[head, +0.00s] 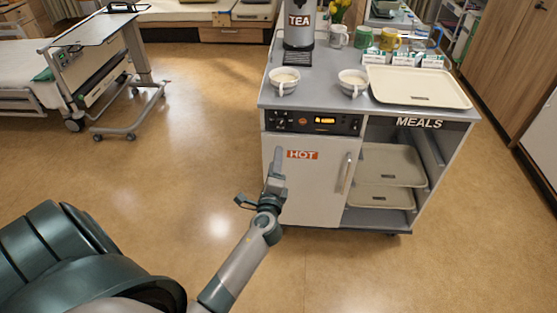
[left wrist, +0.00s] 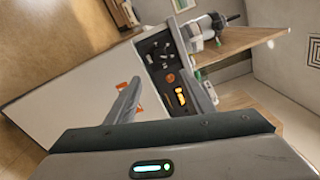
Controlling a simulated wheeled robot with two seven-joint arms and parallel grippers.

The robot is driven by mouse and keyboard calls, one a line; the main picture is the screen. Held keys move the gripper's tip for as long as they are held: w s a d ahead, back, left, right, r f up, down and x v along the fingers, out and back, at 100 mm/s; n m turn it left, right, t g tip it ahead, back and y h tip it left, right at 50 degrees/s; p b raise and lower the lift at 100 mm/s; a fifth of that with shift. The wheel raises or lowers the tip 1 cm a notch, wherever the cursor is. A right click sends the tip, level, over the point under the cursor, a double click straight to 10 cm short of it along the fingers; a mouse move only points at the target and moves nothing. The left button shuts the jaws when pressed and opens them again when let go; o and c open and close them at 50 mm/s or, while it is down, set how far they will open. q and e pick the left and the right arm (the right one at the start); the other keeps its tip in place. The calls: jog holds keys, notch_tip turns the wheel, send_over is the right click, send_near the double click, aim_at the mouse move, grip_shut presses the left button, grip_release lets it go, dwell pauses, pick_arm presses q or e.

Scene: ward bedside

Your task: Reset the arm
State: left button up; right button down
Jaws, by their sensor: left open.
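My left gripper (head: 264,182) is in front of the cart's white door with the red HOT label (head: 302,155), its arm coming in from the lower left. In the left wrist view its two fingers (left wrist: 165,95) are apart, with nothing between them. The cart's dark control panel (left wrist: 165,65) with an orange display shows beyond the fingers. I cannot tell from the head view whether the gripper touches the door. My right gripper is not in view.
The meal cart (head: 415,108) carries two white cups, a tea urn (head: 299,28), mugs and an empty tray (head: 418,87). More trays (head: 392,165) sit on its open shelves. A bed (head: 30,65) and overbed table (head: 97,30) stand at left. The floor between is clear.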

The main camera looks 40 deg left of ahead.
pick_arm(q)
jog(key=s+d+f+n+g+h, duration=0.15)
jog(key=s+d+f, duration=0.25)
jog(key=f, duration=0.7)
jog(key=s+d+f+n+g+h, duration=0.1)
jog(key=s+d+f+g+h, duration=0.25)
jog(key=f, duration=0.75)
jog(key=s+d+f+n+h, duration=0.2)
jog(key=s+d+f, duration=0.3)
jog(key=f, duration=0.6)
jog(key=s+d+f+n+g+h, duration=0.1)
jog(key=s+d+f+n+g, duration=0.1)
jog(key=s+f, duration=0.4)
jog(key=s+d+f+n+g+h, duration=0.1)
jog(key=s+f, duration=0.5)
jog(key=s, duration=0.7)
jog(key=s+d+f+n+g+h, duration=0.1)
jog(key=s+d+f+n, duration=0.4)
jog(key=s, duration=0.5)
jog(key=shift+f+g, duration=0.7)
jog(key=shift+g, duration=0.2)
jog(key=shift+c, duration=0.2)
